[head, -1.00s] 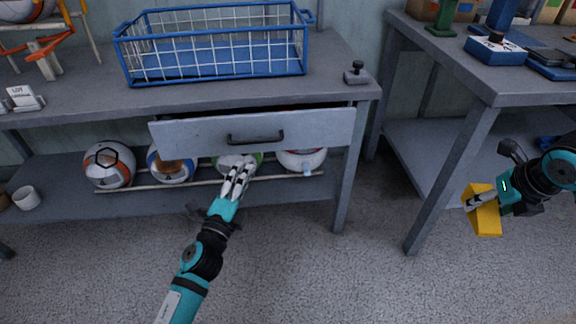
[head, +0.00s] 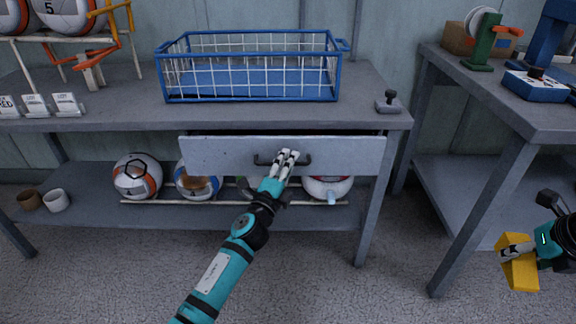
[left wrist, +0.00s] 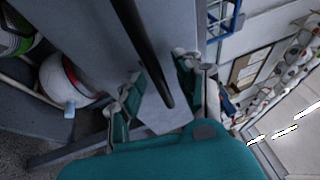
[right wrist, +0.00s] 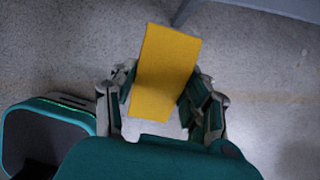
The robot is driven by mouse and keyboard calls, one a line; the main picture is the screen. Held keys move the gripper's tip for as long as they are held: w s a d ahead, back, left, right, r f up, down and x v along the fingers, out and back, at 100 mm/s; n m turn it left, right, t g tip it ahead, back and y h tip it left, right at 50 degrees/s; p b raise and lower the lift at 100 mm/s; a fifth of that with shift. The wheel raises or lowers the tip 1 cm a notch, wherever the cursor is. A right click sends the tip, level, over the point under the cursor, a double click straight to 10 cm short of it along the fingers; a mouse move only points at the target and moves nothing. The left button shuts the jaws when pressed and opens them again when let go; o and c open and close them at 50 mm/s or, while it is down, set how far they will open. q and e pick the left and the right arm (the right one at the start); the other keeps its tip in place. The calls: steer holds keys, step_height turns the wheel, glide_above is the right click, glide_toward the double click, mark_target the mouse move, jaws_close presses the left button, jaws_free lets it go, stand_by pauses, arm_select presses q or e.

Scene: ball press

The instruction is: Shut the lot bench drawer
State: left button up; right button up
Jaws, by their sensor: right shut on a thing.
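The bench drawer's grey front (head: 220,155) stands slightly out from under the bench top, with a dark gap above it. Its black bar handle (head: 305,160) is at the middle of the front. My left gripper (head: 287,154) is at the handle. In the left wrist view the handle (left wrist: 143,48) runs between its two spread fingers (left wrist: 160,80); contact is unclear. My right gripper (head: 508,249) is shut on a yellow block (head: 521,273), off to the right above the floor. The block also shows in the right wrist view (right wrist: 165,65).
A blue wire basket (head: 250,98) and a small grey stamp-like object (head: 388,104) stand on the bench top (head: 130,118). Balls (head: 137,176) and cups (head: 56,201) sit on the lower shelf. A second bench (head: 490,110) stands at the right.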

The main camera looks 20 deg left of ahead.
arm_select(q)
jaws_close()
stand_by(0.6)
